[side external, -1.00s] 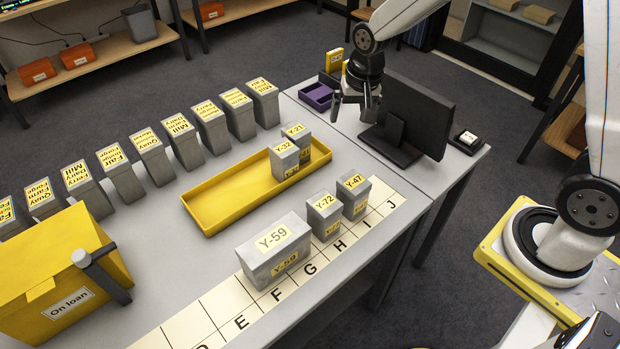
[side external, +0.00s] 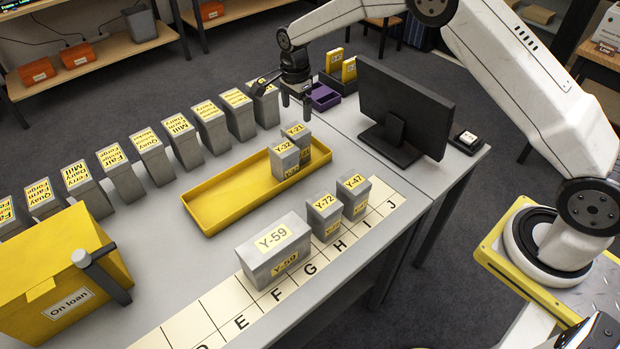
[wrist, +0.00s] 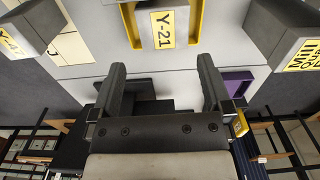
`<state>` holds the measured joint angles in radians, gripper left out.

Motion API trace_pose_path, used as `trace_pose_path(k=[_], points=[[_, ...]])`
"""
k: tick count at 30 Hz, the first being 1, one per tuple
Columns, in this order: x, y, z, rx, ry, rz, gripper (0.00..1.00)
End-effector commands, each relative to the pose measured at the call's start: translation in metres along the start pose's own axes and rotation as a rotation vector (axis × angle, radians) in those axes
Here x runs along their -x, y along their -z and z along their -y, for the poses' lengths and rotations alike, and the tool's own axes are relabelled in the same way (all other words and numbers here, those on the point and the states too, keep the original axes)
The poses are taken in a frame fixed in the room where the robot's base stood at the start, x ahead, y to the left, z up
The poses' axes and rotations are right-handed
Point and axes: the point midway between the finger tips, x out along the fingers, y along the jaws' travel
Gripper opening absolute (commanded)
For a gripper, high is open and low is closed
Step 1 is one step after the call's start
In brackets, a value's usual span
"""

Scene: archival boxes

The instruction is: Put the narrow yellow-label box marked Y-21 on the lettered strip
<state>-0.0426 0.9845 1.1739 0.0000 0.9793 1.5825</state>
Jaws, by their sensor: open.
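The narrow grey box Y-21 (side external: 297,139) with a yellow label stands upright in the right end of the yellow tray (side external: 209,215), just behind the box Y-32 (side external: 284,156). In the wrist view, Y-21 (wrist: 163,27) shows at the top centre, beyond the fingertips. My gripper (side external: 296,97) is open and empty above the tray's right end, apart from Y-21. The lettered strip (side external: 222,305) runs along the table's front edge. Boxes Y-59 (side external: 272,249), Y-72 (side external: 323,215) and Y-47 (side external: 354,196) stand on it, leaving bare cells at both ends.
A row of labelled grey boxes (side external: 180,141) stands behind the tray. The yellow On loan box (side external: 48,270) is at the left. A black monitor (side external: 404,108) and a purple tray (side external: 322,97) are at the right. The tray's left part is empty.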

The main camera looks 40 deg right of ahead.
Motion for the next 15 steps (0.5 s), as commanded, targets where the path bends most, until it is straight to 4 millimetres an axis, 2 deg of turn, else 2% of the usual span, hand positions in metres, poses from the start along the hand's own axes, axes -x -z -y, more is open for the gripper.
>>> trace_pose_path(k=[9, 15], points=[[-0.005, -0.001, 0.004, -0.034, -0.005, 0.0, 1.0], [-0.019, -0.001, 0.004, -0.033, -0.005, 0.0, 1.0]])
